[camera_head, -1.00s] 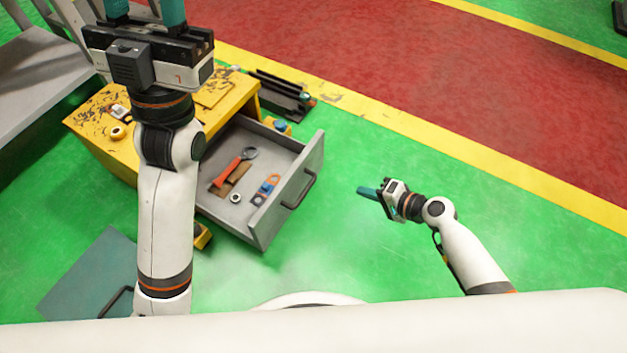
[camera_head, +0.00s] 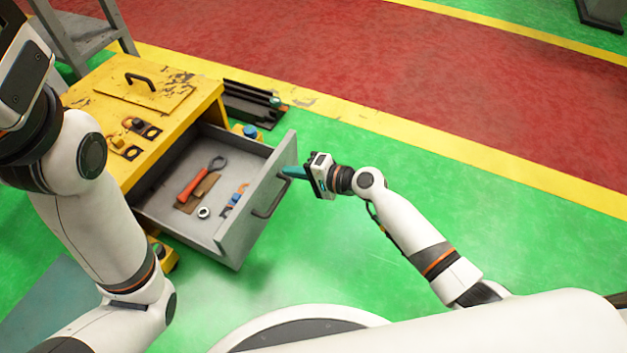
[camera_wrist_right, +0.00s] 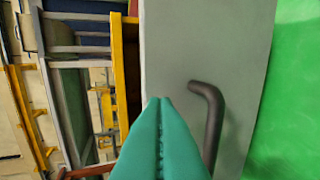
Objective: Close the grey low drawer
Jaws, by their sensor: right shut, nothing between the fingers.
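The grey low drawer (camera_head: 241,236) stands pulled out of the yellow cabinet (camera_head: 200,104), with tools lying inside it. Its dark handle (camera_head: 268,199) is on the front panel, which faces right. My right gripper (camera_head: 290,172) is shut and empty, with its teal fingertips at the upper part of the drawer front, above and beside the handle. In the right wrist view the shut fingers (camera_wrist_right: 163,105) point at the grey front panel (camera_wrist_right: 205,45), left of the handle (camera_wrist_right: 214,120). I cannot tell whether they touch the panel. My left arm is at the left edge; its fingertips are out of frame.
A red-handled tool (camera_head: 200,180) and a small ring (camera_head: 203,212) lie in the drawer. Dark rails (camera_head: 250,102) lie behind the cabinet. A grey metal rack (camera_head: 90,35) stands at the back left.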

